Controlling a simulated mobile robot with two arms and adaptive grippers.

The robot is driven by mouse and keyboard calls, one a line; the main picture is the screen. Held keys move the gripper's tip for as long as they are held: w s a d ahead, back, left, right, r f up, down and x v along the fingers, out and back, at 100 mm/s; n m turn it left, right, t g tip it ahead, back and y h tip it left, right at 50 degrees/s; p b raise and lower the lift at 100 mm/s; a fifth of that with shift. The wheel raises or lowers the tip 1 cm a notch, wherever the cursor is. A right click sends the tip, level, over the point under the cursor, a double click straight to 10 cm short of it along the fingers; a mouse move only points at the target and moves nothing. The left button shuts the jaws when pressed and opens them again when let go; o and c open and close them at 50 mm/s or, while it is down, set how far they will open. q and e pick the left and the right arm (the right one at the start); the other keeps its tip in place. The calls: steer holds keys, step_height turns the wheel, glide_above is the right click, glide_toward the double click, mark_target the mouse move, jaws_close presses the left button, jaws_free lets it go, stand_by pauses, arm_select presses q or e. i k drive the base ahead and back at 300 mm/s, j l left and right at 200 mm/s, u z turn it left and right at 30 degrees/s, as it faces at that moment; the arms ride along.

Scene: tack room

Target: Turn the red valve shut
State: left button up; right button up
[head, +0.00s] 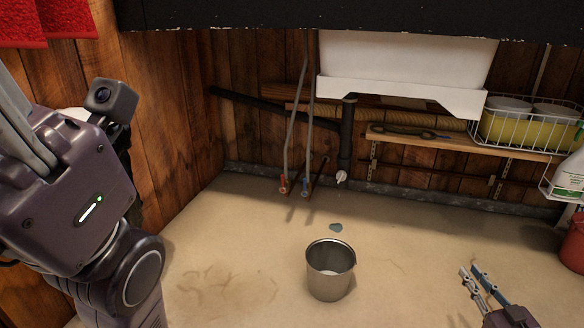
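The red valve (283,183) is a small orange-red handle at the lower end of the left grey pipe, near the back wall under the sink. A similar valve with a blue handle (305,187) sits just right of it. The red handle is too small to tell how far it is turned. My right gripper (469,268) is at the lower right, well to the right of and nearer than the valves. Its two fingers stand apart with nothing between them. My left arm fills the left side, but its gripper fingers do not show.
A metal bucket (329,284) stands on the floor in front of the valves. A small puddle (336,227) lies behind it, below the white drain end (341,177). The white sink (404,65) overhangs the valves. A wooden shelf (480,143) and wire basket (515,145) are at right.

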mark_target(283, 189)
steer(key=i+l+u, duration=0.1)
steer(key=i+u, duration=0.25)
steer(key=i+l+u, duration=0.1)
steer(key=u, duration=0.25)
steer(key=i+l+u, duration=0.2)
steer(key=u, duration=0.15)
steer(key=i+j+u, duration=0.1)
steer(key=i, duration=0.25)
